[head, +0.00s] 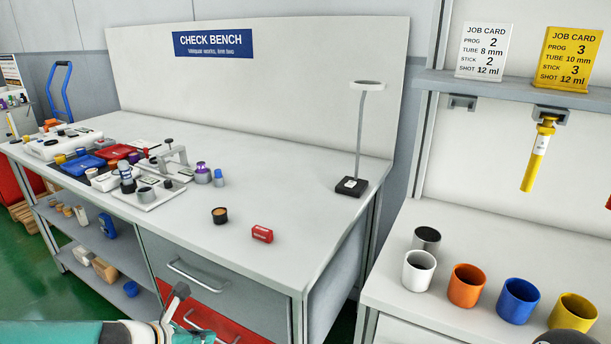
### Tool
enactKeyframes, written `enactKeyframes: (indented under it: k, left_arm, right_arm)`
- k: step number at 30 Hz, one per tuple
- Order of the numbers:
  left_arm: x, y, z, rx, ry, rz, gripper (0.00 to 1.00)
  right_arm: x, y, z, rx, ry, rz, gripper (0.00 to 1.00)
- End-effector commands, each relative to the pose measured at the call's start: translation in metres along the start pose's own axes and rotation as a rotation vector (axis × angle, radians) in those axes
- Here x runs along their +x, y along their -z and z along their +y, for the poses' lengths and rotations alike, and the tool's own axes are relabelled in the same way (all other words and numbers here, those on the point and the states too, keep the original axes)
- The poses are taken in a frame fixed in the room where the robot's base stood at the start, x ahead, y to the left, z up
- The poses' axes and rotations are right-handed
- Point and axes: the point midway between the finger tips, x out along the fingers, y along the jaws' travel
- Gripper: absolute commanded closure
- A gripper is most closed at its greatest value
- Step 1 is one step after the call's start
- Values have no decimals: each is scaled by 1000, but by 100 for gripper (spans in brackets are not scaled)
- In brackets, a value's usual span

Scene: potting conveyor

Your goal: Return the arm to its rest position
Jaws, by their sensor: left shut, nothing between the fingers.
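My left arm comes in low from the left, and its teal link shows along the bottom edge. My left gripper (182,292) is at the bottom of the head view, in front of the check bench's drawers. It is shut and empty, and its lower part is cut off by the picture edge. My right gripper does not show. A dark rounded shape at the bottom right edge is too cut off to identify.
The check bench (290,230) holds a lamp (351,186), a red block (262,233) and a dark round tin (219,215). A red drawer (215,325) is close by the gripper. Several cups, including an orange one (467,286), stand on the right-hand bench.

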Motion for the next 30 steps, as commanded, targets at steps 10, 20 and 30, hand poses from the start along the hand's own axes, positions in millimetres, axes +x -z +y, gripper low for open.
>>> enactKeyframes:
  k: [10, 20, 30]
  left_arm:
    - [84, 192, -118, 526, 397, 404, 100]
    - [86, 303, -184, 1720, 815, 217, 100]
    - [78, 263, -182, 2323, 776, -35, 100]
  right_arm:
    - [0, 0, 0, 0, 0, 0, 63]
    - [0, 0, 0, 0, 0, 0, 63]
    - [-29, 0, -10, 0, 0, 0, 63]
